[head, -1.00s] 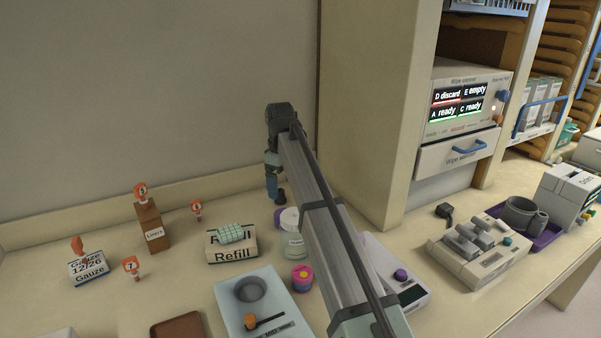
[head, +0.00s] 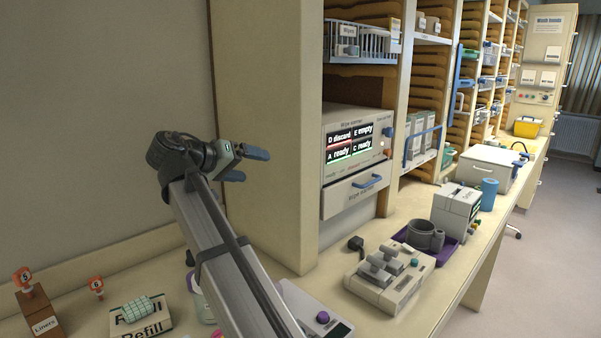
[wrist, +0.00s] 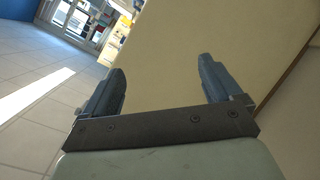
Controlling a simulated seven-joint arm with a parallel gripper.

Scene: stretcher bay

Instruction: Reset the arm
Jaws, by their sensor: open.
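My gripper (head: 246,164) is raised at the end of my arm, in front of the cream cabinet side panel in the head view. Its two blue fingers point right and stand apart with nothing between them. In the wrist view my gripper (wrist: 162,80) is open and empty, with a cream panel (wrist: 190,30) and the tiled floor (wrist: 35,125) beyond it.
On the counter are a Refill box (head: 140,322), a grey device with levers (head: 388,280) and a purple tray (head: 440,250). Shelves and open floor (head: 560,200) lie further right.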

